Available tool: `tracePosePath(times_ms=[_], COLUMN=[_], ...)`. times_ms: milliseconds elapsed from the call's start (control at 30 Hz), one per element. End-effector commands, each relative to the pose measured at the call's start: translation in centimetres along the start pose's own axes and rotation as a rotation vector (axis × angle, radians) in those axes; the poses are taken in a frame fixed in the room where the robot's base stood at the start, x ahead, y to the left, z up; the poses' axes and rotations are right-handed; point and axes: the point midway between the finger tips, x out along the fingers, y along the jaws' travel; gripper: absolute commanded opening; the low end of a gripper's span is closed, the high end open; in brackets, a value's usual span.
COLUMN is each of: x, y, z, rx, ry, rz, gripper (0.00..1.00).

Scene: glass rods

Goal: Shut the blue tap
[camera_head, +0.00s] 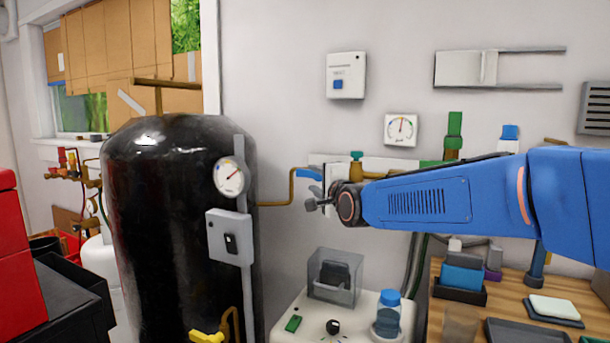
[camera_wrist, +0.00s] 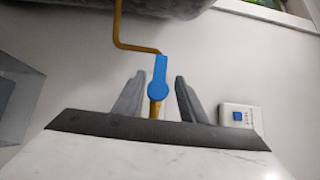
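The blue tap is a flat blue lever on a brass pipe. In the head view the tap (camera_head: 309,174) shows just left of and above my gripper (camera_head: 314,200), partly hidden by it. In the wrist view the tap (camera_wrist: 159,78) lies between the two grey fingers of my gripper (camera_wrist: 158,84), its lever pointing up along the pipe. The fingers are apart, with a gap on each side of the lever. I see no contact.
A black tank (camera_head: 170,230) with a gauge (camera_head: 229,177) and a switch box (camera_head: 229,237) stands to the left. A white machine (camera_head: 290,330) carrying a clear box (camera_head: 335,275) and a blue-capped bottle (camera_head: 388,315) is below. A wooden bench (camera_head: 520,285) is at right.

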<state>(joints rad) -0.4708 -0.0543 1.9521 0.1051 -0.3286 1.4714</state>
Motion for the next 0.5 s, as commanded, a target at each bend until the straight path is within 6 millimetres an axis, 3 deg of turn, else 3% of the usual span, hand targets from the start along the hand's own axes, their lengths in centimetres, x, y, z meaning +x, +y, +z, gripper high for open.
tracePosePath(times_ms=[300, 500], x=[5.0, 7.3], y=[0.1, 0.0], z=[0.0, 0.0], rx=[0.000, 0.000], ry=[0.000, 0.000], rz=[0.000, 0.000], gripper=[0.38, 0.38])
